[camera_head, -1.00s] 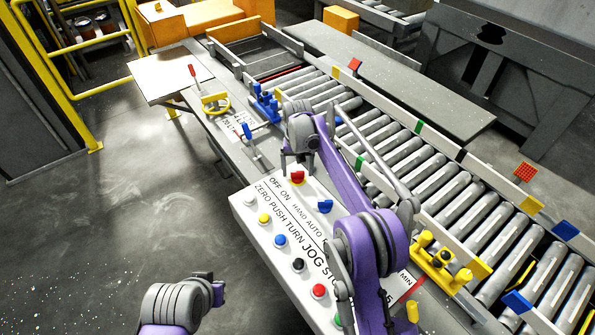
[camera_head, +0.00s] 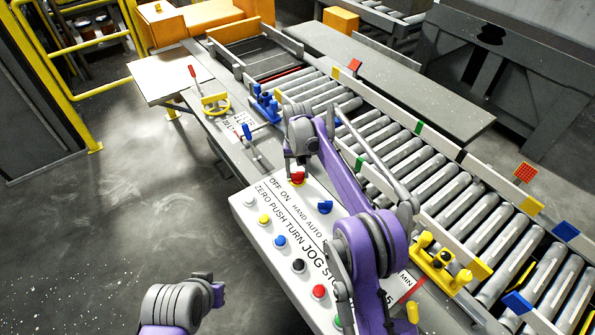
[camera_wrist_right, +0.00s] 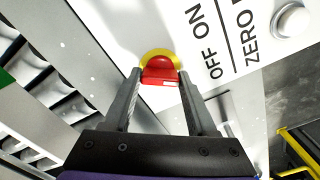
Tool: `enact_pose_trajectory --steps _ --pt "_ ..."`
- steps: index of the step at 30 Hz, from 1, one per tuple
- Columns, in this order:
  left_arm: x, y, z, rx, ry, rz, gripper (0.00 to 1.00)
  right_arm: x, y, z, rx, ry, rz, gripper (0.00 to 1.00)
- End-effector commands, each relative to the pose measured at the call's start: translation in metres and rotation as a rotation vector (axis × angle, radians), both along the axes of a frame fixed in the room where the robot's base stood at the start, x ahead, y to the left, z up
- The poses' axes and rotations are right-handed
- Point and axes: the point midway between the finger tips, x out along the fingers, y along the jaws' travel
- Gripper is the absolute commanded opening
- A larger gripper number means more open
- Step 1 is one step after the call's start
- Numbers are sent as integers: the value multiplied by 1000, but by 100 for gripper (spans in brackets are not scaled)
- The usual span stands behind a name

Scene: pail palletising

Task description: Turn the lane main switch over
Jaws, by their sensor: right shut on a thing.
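The lane main switch is a red knob (camera_head: 298,178) on a yellow collar, at the upper end of the white control panel (camera_head: 243,207), beside the printed words OFF and ON. In the right wrist view the red knob (camera_wrist_right: 160,72) sits between my fingertips, with the yellow collar behind it. My right gripper (camera_wrist_right: 160,80) is shut on this knob, reaching it from above. In the head view the right gripper (camera_head: 300,167) partly covers the knob.
The panel also carries a blue knob (camera_head: 325,207) and several coloured buttons, such as a yellow one (camera_head: 264,219). The roller conveyor (camera_head: 420,175) runs along the right. Open floor lies left.

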Motion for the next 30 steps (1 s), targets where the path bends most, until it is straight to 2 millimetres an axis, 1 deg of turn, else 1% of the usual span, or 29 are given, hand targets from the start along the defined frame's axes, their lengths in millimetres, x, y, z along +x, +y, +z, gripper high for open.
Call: enact_pose_trajectory --steps 5,11,30 --pt "0 0 1 0 -1 0 0 0 0 0 0 0 41 2" --pt "1 0 3 0 -1 0 0 0 0 1 0 0 155 2" --pt "3 0 9 0 -5 0 0 0 0 1 0 0 749 2"
